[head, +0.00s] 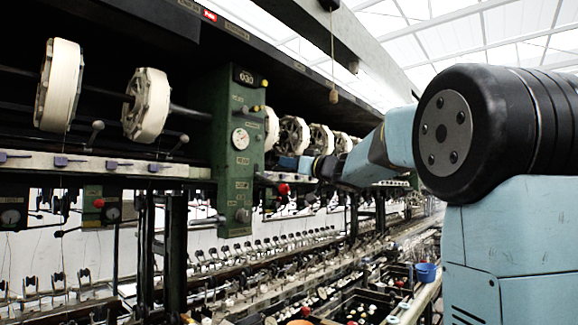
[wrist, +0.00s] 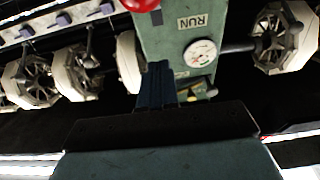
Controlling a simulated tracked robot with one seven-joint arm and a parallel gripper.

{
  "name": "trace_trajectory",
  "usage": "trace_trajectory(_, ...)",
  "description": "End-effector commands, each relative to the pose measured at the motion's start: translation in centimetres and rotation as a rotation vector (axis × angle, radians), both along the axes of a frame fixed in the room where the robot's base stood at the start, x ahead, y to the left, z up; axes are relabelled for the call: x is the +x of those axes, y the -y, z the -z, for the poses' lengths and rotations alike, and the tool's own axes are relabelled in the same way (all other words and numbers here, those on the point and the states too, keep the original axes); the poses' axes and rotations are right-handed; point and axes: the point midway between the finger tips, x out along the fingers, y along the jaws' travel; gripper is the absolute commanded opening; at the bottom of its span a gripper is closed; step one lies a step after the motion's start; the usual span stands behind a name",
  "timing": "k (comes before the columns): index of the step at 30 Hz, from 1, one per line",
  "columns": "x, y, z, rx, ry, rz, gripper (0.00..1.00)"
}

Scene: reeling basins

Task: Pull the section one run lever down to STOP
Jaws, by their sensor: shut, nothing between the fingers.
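A red ball knob (wrist: 138,3) shows at the top edge of the wrist view, cut off by the frame, in front of a green panel (wrist: 165,40). The panel carries a RUN label (wrist: 190,21), turned in the picture, and a white dial (wrist: 200,52). My gripper (wrist: 155,75) is shut and empty, its dark blue fingers over the panel, below the knob in the picture and apart from it. In the head view my gripper (head: 288,163) is beyond the green column (head: 238,110), just above a red knob (head: 283,188). The lever's shaft and STOP mark are hidden.
White reels (head: 145,105) line the machine on both sides of the column. A ledge with blue clips (head: 62,161) runs along the front. Another red knob (head: 98,203) is on a box at left. A blue bucket (head: 426,272) stands at lower right.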

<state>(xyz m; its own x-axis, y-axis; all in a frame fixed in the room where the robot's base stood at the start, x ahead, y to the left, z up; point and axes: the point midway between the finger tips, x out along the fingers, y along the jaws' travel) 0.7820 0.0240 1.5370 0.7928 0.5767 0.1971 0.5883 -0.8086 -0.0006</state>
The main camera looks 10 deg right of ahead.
Motion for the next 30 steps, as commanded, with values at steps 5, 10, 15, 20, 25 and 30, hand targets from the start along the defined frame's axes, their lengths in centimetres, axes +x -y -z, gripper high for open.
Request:
trace_trajectory(5, -2.4, 1.8, 0.5, 0.001, 0.001, 0.002, 0.0)
trace_trajectory(10, -4.6, 3.4, 1.0, 0.001, 0.002, 0.002, 0.0)
trace_trajectory(15, -6.7, 4.9, 1.6, 0.002, 0.001, 0.003, 0.0)
trace_trajectory(20, -8.8, 6.4, 2.1, 0.002, 0.001, 0.003, 0.0)
trace_trajectory(25, -10.8, 7.9, 2.6, 0.0, 0.001, 0.002, 0.0)
trace_trajectory(30, -11.9, 8.6, 2.9, 0.001, 0.001, 0.001, 0.0)
